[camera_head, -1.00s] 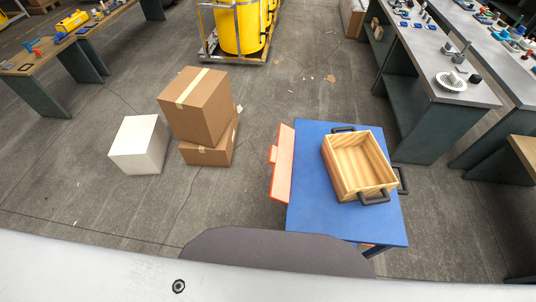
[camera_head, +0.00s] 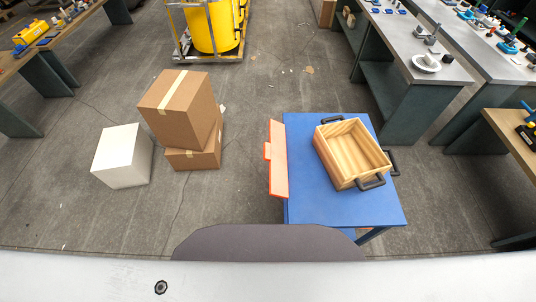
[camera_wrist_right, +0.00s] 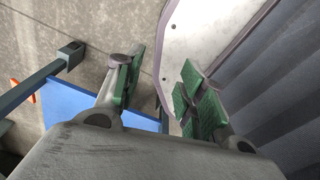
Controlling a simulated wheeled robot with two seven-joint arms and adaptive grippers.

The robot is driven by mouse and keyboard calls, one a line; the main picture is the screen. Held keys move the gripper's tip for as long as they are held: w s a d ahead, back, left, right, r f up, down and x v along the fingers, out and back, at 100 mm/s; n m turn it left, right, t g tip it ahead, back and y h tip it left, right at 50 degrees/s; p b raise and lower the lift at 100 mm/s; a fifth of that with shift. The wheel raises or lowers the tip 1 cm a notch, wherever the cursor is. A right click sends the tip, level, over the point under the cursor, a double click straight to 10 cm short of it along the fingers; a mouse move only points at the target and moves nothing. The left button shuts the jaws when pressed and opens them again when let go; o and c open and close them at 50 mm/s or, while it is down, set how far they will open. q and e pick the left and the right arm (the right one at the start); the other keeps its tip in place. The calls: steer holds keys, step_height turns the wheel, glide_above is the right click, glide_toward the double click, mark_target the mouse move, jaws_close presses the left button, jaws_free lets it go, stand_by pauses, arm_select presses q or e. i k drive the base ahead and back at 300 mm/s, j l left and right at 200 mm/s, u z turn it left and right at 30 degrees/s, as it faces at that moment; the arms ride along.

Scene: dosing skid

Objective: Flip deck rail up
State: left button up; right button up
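A cart with a blue deck (camera_head: 310,205) stands in front of me. The deck rail (camera_head: 278,160) is a salmon flap with an orange edge along the deck's left side. It looks folded down, sloping outward beside the deck. In the right wrist view, part of the blue deck (camera_wrist_right: 82,108) shows at lower left. My right gripper (camera_wrist_right: 158,82) is open, with its green pads apart and nothing between them. It is not in the head view, and neither is my left gripper.
A wooden crate (camera_head: 326,158) with dark handles sits on the deck. Stacked cardboard boxes (camera_head: 180,105) and a white box (camera_head: 122,157) stand left of the cart, with bare floor between. A grey workbench (camera_head: 425,90) stands behind right.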

mark_target(275, 152)
steer(key=k+j, duration=0.1)
steer(key=j, duration=0.35)
steer(key=k+j, duration=0.1)
steer(key=j, duration=0.35)
steer(key=k+j, duration=0.15)
steer(key=j, duration=0.25)
steer(key=i+j+z, duration=0.05)
